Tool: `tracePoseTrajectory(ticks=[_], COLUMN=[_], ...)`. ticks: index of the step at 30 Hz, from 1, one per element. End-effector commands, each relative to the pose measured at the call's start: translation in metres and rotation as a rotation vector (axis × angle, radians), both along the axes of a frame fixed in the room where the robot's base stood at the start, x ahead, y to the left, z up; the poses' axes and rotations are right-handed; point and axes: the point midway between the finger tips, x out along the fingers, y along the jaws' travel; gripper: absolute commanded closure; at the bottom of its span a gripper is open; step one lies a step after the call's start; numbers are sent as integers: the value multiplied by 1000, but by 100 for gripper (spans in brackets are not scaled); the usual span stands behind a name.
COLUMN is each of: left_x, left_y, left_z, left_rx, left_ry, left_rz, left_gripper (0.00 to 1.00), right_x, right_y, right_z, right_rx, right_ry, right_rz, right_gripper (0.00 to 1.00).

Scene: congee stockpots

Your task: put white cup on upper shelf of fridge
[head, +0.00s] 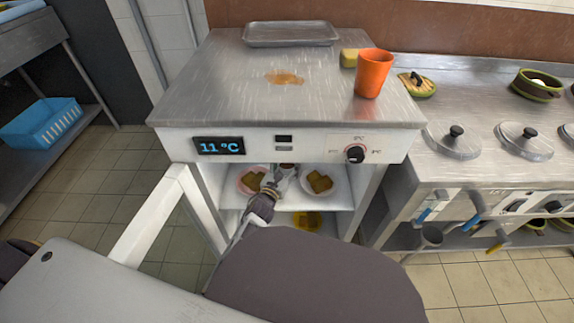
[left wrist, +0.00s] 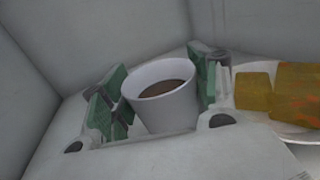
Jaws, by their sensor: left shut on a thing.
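The white cup (left wrist: 164,108) holds a brown liquid and stands about upright between the green-padded fingers of my left gripper (left wrist: 158,105), which is shut on it. In the head view, my left gripper (head: 284,178) reaches inside the open white fridge (head: 300,147), at the upper shelf (head: 343,201). The cup is small and mostly hidden there. Whether its base touches the shelf cannot be told. My right gripper is not in view.
Plates with yellow-brown pieces stand left (head: 243,187) and right (head: 328,194) of the gripper; the right food (left wrist: 254,90) is close to it in the wrist view. The fridge door (head: 150,215) is open. An orange cup (head: 373,74) stands on top.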

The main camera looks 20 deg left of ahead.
Motion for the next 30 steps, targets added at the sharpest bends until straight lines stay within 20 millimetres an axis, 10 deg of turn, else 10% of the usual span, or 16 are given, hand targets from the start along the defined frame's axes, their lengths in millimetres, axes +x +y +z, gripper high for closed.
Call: tracePoseTrajectory(ticks=[2, 3, 8, 30], left_x=[0, 0, 0, 0], left_y=[0, 0, 0, 2], left_z=[-2, -3, -2, 1], left_rx=[0, 0, 0, 1], left_ry=[-1, 0, 0, 1], left_rz=[0, 0, 0, 0], left_gripper=[69, 37, 18, 18], right_x=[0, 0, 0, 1], right_y=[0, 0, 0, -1], right_z=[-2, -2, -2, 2], right_rx=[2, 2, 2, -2], right_ry=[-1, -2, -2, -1], right_rz=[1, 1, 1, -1], right_gripper=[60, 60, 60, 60])
